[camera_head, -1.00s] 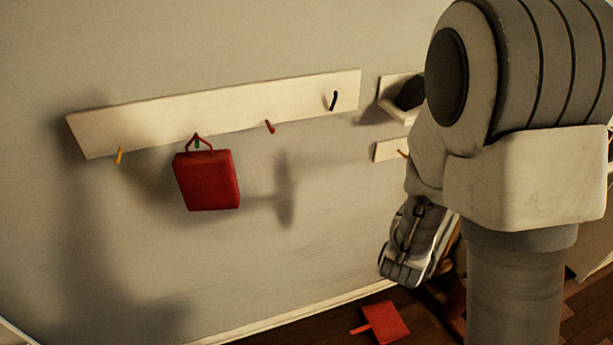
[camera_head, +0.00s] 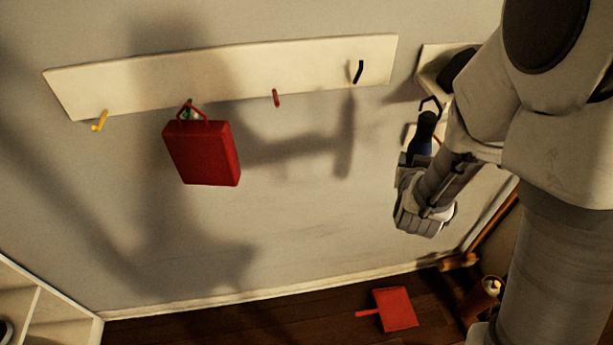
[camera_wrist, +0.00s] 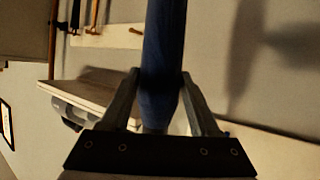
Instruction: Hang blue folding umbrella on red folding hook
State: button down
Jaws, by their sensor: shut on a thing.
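The blue folding umbrella (camera_head: 421,140) is upright in my gripper (camera_head: 414,160), right of the long rail in the head view. Its dark handle loop is at the top. In the wrist view the blue umbrella (camera_wrist: 164,50) stands between the two fingers of my gripper (camera_wrist: 160,80), which are shut on it. The red folding hook (camera_head: 276,98) sticks out from the white wall rail (camera_head: 225,72), between the green and dark blue hooks, with nothing on it. My gripper is right of this hook and lower than it.
A red bag (camera_head: 203,153) hangs on the green hook. A yellow hook (camera_head: 99,121) and a dark blue hook (camera_head: 358,72) are empty. A small shelf (camera_head: 437,68) is close to my arm. A red dustpan (camera_head: 396,308) lies on the floor. The wall below the red hook is clear.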

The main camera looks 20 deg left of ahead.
jog(key=s+a+f+n+g+y+b, duration=0.1)
jog(key=s+a+n+g+y+b, duration=0.35)
jog(key=a, duration=0.65)
jog(key=s+a+f+n+g+y+b, duration=0.1)
jog(key=s+a+n+y+b, duration=0.1)
jog(key=s+a+n+y, duration=0.55)
jog(key=w+a+f+h+p, duration=0.1)
jog(key=w+a+h, duration=0.1)
jog(key=w+a, duration=0.7)
jog(key=shift+w+f, duration=0.25)
jog(key=shift+w, duration=1.15)
jog(key=shift+c, duration=0.2)
grip_release()
jog(key=shift+d, duration=0.1)
